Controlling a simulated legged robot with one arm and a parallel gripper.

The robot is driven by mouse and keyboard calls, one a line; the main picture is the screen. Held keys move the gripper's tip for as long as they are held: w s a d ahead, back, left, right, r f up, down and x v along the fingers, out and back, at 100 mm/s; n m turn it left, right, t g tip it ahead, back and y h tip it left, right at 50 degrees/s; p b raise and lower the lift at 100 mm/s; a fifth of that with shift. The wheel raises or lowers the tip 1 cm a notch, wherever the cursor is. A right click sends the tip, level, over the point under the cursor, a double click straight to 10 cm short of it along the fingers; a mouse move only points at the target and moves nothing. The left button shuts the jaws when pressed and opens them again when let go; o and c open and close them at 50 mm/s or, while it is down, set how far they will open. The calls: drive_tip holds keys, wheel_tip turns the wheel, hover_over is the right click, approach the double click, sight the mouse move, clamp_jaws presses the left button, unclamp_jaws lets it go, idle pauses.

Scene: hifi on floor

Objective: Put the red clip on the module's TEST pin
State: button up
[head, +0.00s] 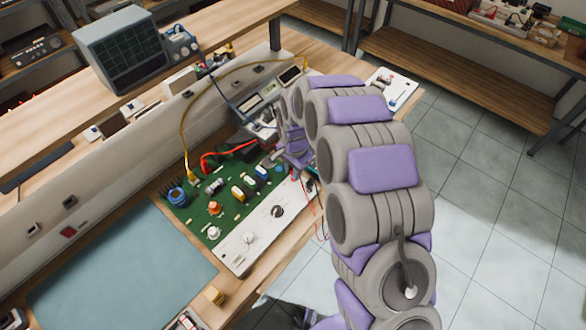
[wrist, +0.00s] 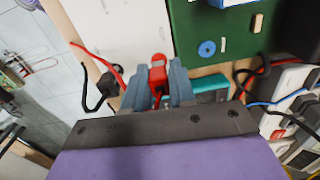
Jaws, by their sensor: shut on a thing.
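In the wrist view the red clip (wrist: 157,74) is held between the two grey fingers of my gripper (wrist: 157,90). The module is a green circuit board (head: 225,195) with a white front panel (head: 262,232), lying on the bench in the head view. In the wrist view the clip lies near the border of the white panel (wrist: 115,28) and the green board (wrist: 205,45). I cannot tell whether it touches the module. My gripper in the head view (head: 300,168) is at the board's far right end, with its fingertips mostly hidden. I cannot make out the TEST pin.
Red and black leads (wrist: 95,75) lie left of my gripper in the wrist view. A teal block (wrist: 210,88) sits close at right. Meters (head: 255,105) stand behind the board. A blue mat (head: 120,265) lies left of it. A yellow cable (head: 187,130) loops above.

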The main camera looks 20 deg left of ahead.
drive_tip(key=shift+f, duration=0.7)
idle(1.0)
drive_tip(key=o, duration=1)
wheel_tip(320, 180, up, 17)
drive_tip(key=p, duration=0.3)
drive_tip(key=shift+s+d+r, duration=0.1)
drive_tip(key=shift+d, duration=0.05)
